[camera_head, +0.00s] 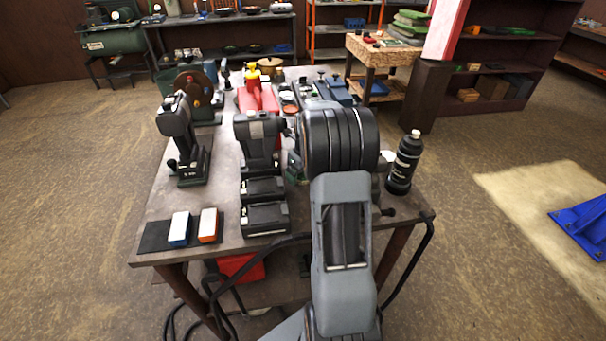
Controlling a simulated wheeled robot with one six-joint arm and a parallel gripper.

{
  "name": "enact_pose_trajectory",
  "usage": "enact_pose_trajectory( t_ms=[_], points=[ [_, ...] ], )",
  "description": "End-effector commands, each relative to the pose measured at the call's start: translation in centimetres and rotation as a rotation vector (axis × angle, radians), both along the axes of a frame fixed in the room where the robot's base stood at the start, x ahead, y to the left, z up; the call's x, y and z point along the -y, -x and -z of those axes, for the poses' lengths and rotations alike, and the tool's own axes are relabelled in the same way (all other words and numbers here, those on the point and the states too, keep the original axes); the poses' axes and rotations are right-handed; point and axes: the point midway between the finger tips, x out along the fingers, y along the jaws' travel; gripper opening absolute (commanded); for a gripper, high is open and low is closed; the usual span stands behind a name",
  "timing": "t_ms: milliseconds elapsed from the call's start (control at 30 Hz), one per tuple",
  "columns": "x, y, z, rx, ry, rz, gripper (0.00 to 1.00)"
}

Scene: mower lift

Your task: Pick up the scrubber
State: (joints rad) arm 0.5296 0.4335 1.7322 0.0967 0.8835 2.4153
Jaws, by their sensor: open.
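No object here can be clearly told as the scrubber. Two small white-topped blocks lie side by side on a dark mat (153,237) at the near left corner of the workbench (160,206). One is a blue-sided block (180,229) and the other is an orange-sided block (208,225); I cannot tell if either is the scrubber. My arm rises in front of the bench's right half and hides part of its top. My gripper is not in view.
A black bench tool (181,130) stands at the left, and a black power tool (259,135) stands mid-bench. A black bottle (404,163) stands at the right edge. Red containers (258,98) and several small items crowd the back. The floor left of the bench is clear.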

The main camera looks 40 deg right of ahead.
Motion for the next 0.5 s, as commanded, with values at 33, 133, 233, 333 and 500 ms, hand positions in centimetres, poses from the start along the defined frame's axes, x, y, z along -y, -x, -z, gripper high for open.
enact_pose_trajectory(
  t_ms=[33, 133, 233, 333, 500],
  points=[
    [-0.03, -0.04, 0.34, -0.001, -0.001, 0.000, 0.91],
    [-0.03, -0.07, 0.61, 0.000, 0.000, 0.000, 0.91],
    [-0.03, -0.07, 0.63, 0.000, 0.000, 0.000, 0.91],
    [-0.02, -0.06, 0.62, 0.000, 0.000, 0.000, 0.91],
    [-0.02, -0.06, 0.60, 0.000, 0.000, 0.000, 0.75]
  ],
)
